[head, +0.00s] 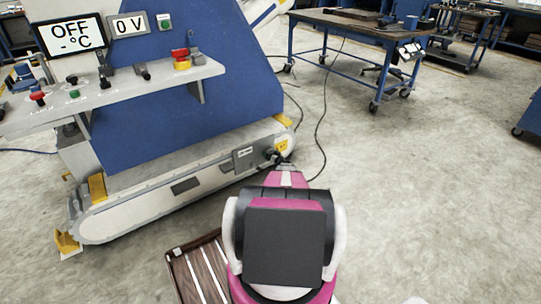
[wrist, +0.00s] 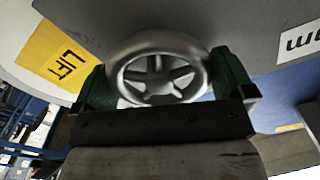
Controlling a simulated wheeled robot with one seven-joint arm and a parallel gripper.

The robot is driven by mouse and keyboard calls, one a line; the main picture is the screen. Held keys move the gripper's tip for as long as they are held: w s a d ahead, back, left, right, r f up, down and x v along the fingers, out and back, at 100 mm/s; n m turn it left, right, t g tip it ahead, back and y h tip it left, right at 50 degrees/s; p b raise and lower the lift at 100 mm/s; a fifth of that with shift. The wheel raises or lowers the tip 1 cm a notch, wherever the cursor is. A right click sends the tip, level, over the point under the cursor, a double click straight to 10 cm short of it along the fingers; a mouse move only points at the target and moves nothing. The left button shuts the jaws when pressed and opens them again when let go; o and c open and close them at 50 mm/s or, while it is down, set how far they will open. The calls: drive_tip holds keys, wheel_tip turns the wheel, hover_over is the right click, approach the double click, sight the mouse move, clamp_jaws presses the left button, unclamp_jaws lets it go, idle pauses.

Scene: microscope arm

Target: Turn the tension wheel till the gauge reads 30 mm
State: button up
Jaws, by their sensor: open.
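The tension wheel (wrist: 160,82) is a silver spoked wheel at the upper middle of the wrist view. My gripper (wrist: 166,74) is open around it, with one dark green finger at each side of the rim. The fingers are very close to the rim; I cannot tell whether they touch it. At the right edge of the wrist view, a cut-off label (wrist: 300,41) shows dark letters that look like "mm"; no number shows.
A yellow "LIFT" label (wrist: 62,57) is left of the wheel. The blue and grey machine (head: 235,85) has a control shelf (head: 125,88) and displays reading "OFF" and "0 V". A wooden tray-like thing (head: 200,270) lies left of my arm.

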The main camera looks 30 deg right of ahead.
drive_tip(key=c, duration=0.6)
drive_tip(key=shift+o, duration=0.2)
drive_tip(key=shift+n, duration=0.4)
drive_tip(key=n, duration=0.3)
drive_tip(key=shift+a+n, duration=0.1)
drive_tip(key=shift+n, duration=0.3)
drive_tip(key=n, duration=0.5)
drive_tip(key=shift+a, duration=0.1)
drive_tip(key=n, duration=0.6)
drive_tip(key=shift+n, duration=0.4)
drive_tip(key=n, duration=0.5)
drive_tip(key=shift+a+f, duration=0.1)
drive_tip(key=shift+f, duration=0.05)
drive_tip(key=shift+n, duration=0.3)
